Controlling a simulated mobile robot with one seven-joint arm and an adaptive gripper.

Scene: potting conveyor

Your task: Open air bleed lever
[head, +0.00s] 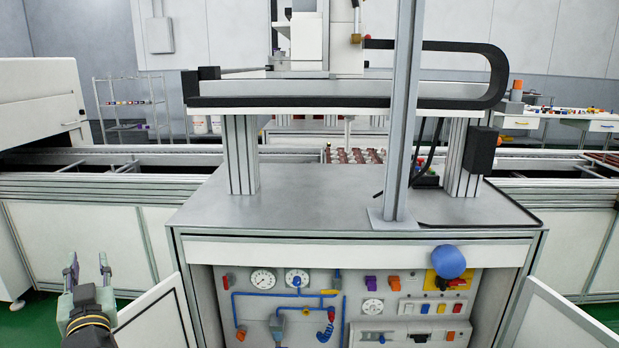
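The open cabinet under the machine table holds a pneumatic panel (262,312) with blue piping (262,294). I cannot tell which is the air bleed lever, and no labels are readable. My gripper (88,264) is at the lower left, pointing up, with its fingers apart and nothing between them. It is left of the panel, in front of the left cabinet door, and touches none of the levers.
The left cabinet door (158,318) stands open between my gripper and the panel. The right door (560,322) is open too. The tabletop (300,205) overhangs the cabinet.

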